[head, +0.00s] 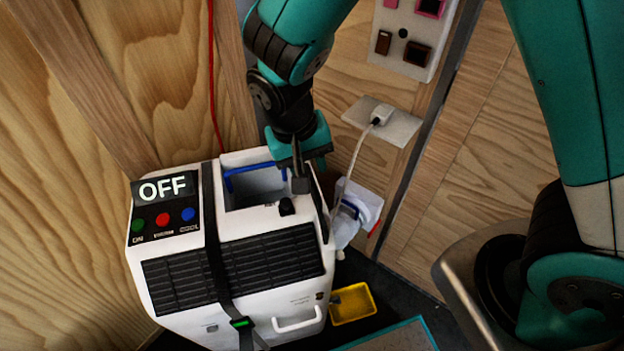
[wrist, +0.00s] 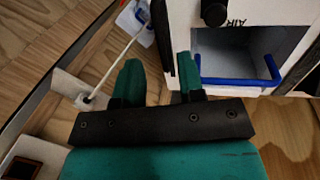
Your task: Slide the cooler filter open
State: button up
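The cooler (head: 235,290) is a white box with black vent grilles and an "OFF" panel. In its top is a recessed grey opening (head: 262,193) with a blue handle (head: 245,172) along its far edge. The handle also shows in the wrist view (wrist: 237,81), across the opening near my fingers. I cannot tell which part is the filter. A black knob (head: 286,206) sits beside the opening. My gripper (head: 300,178) is over the cooler's right top edge. In the wrist view my gripper (wrist: 158,80) has its teal fingers apart, with nothing between them.
A black strap (head: 214,240) crosses the cooler. A white plug (head: 381,115) with a cord is in a wall plate behind my gripper. A blue-and-white item (head: 357,212) hangs right of the cooler. A yellow tray (head: 352,303) lies on the floor. Wooden walls close in behind.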

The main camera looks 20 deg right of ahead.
aim_at(314, 185)
jog(key=shift+d+f, duration=0.25)
jog(key=shift+f, duration=0.95)
jog(key=shift+d+f, duration=0.25)
jog(key=shift+f, duration=0.9)
grip_shut()
